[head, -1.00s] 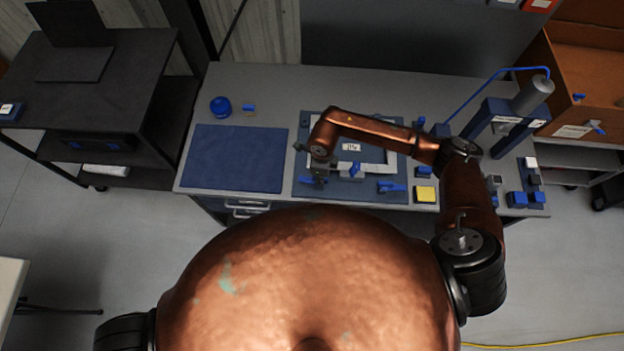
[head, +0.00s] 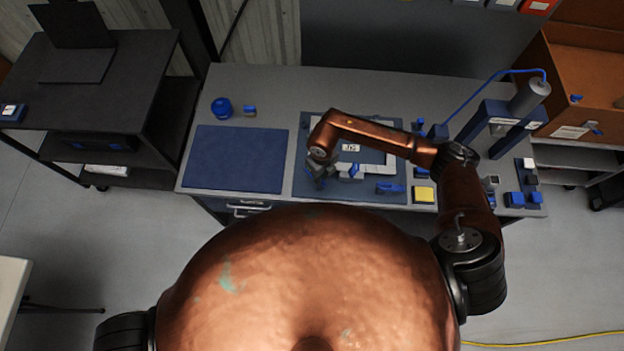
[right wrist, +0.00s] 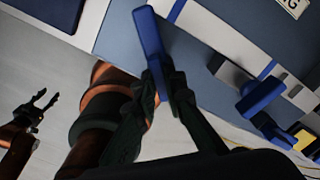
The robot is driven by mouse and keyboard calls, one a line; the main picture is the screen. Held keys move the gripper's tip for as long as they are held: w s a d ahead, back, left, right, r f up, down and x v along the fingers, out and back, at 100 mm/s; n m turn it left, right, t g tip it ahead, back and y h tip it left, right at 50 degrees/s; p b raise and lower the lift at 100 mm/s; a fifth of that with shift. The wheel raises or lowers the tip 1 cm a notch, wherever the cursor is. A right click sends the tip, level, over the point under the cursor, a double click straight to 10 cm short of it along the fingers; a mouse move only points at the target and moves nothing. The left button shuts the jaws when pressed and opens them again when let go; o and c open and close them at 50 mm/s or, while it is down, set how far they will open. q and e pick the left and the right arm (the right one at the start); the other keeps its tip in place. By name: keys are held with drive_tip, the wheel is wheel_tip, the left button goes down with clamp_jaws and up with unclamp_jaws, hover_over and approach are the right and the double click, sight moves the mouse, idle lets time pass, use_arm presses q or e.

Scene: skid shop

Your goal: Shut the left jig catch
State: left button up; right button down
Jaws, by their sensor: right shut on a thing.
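The jig (head: 372,157) is a pale frame on a dark blue-grey plate on the bench. My right gripper (head: 322,178) is at its front left corner, hiding much of the left catch in the head view. In the right wrist view my right gripper (right wrist: 165,78) is shut on the blue handle of the left catch (right wrist: 149,32), which sticks out past the fingertips. The right jig catch (head: 390,188) has a blue handle at the front right; it also shows in the right wrist view (right wrist: 262,96). My left gripper (right wrist: 40,107) hangs open and empty, away from the bench.
A blue mat (head: 235,158) lies clear left of the jig. A yellow block (head: 425,194) is at its right, with several small blue parts beyond. A blue-and-grey press (head: 508,115) stands at the back right. A blue round pot (head: 222,108) is at the back left.

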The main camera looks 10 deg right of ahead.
idle(0.3)
drive_tip(key=shift+r+m+p, duration=0.1)
drive_tip(key=shift+m+p, duration=0.35)
drive_tip(key=shift+m, duration=1.85)
drive_tip(key=shift+p, duration=0.3)
drive_tip(key=shift+m+p, duration=0.55)
drive_tip(key=shift+m, duration=0.55)
drive_tip(key=shift+m+p, duration=0.35)
drive_tip(key=shift+m, duration=0.85)
